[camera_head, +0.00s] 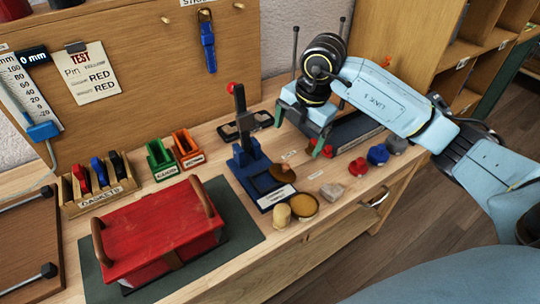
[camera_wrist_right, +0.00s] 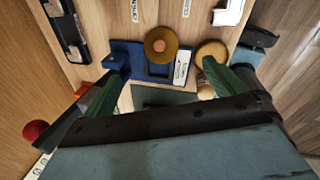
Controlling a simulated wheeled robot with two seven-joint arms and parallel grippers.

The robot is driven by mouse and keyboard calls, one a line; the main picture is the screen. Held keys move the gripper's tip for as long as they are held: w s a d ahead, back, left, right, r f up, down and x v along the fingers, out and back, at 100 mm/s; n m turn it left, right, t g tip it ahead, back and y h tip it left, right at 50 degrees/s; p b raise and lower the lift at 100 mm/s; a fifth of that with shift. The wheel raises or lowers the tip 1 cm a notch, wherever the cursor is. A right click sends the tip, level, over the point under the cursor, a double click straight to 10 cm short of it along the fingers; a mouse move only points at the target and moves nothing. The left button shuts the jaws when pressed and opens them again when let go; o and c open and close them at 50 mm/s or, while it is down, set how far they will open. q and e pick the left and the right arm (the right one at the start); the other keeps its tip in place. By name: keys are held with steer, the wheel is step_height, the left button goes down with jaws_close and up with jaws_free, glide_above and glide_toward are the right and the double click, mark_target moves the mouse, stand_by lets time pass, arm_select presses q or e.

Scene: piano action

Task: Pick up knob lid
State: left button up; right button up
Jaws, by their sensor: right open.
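A round brown lid with a small knob on top, which looks like the knob lid (camera_head: 285,174), sits over the base of the blue press (camera_head: 251,168). In the right wrist view the knob lid (camera_wrist_right: 152,57) shows as a brown disc with a paler knob at its middle, beyond my fingers. My right gripper (camera_head: 300,132) is open and empty, with green-tipped fingers. It hangs over the bench, behind and right of the knob lid and apart from it. In the wrist view the fingers (camera_wrist_right: 163,88) stand wide apart. My left gripper is not in view.
A tan disc (camera_head: 304,207) and a tan cylinder (camera_head: 281,216) stand close in front of the press. A red box (camera_head: 150,235) with wooden handles is at left. Red and blue knobs (camera_head: 377,155) lie to the right. The press's upright post stands beside the lid.

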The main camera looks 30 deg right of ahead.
glide_above(286, 166)
steer(key=s+d, duration=0.1)
step_height(286, 166, down, 7)
steer(key=shift+s+f+b, duration=0.1)
steer(key=shift+b, duration=0.35)
steer(key=shift+f, duration=0.2)
steer(key=shift+a+f, duration=0.15)
steer(key=shift+f, duration=0.3)
steer(key=f, duration=0.2)
steer(key=w+f, duration=0.1)
steer(key=shift+a+f+b, duration=0.3)
steer(key=shift+a, duration=0.1)
steer(key=shift+f, duration=0.3)
steer(key=shift+c, duration=0.6)
steer(key=c, duration=0.7)
steer(key=shift+c, duration=1.1)
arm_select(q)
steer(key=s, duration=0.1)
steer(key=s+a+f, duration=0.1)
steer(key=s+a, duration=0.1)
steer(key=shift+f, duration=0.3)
